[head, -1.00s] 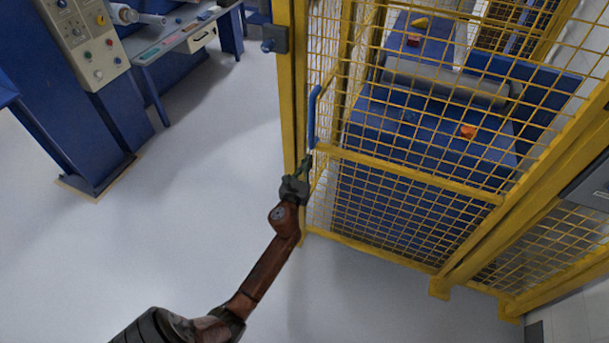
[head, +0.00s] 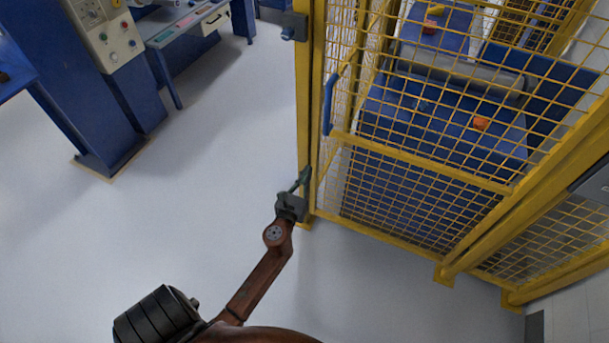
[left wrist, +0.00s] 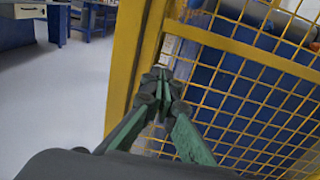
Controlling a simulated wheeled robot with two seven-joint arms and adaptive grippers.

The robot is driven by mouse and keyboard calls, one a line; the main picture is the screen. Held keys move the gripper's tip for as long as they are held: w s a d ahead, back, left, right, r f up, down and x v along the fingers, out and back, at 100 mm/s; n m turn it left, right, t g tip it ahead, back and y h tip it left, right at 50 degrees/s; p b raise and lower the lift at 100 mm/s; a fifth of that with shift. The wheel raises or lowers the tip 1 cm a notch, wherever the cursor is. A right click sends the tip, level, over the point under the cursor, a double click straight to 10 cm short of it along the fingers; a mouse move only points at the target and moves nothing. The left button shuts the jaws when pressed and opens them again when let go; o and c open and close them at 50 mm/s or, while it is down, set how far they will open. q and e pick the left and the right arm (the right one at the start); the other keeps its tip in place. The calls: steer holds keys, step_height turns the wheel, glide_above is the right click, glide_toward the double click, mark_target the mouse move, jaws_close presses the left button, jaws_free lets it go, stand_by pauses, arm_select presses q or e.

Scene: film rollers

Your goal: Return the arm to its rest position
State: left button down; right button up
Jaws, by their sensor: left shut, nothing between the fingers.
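My left arm (head: 262,280) comes in from the bottom of the head view, brown-red with a dark joint. My left gripper (head: 304,176) is shut and empty, close to the yellow gate post and below the blue door handle (head: 329,105). It is apart from the handle. In the left wrist view the green fingers of the gripper (left wrist: 163,80) are closed together in front of the yellow post (left wrist: 126,70) and the mesh. I cannot tell whether the fingertips touch the post. My right gripper is in neither view.
A yellow mesh cage (head: 420,180) encloses a blue machine with a grey roller (head: 460,78) and an orange item (head: 481,123). A control panel (head: 103,30) and a blue workbench (head: 180,30) stand at the back left. The floor (head: 200,180) left of the cage is clear.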

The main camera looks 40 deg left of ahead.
arm_select(q)
steer(key=shift+s+d, duration=0.15)
steer(key=shift+s, duration=0.3)
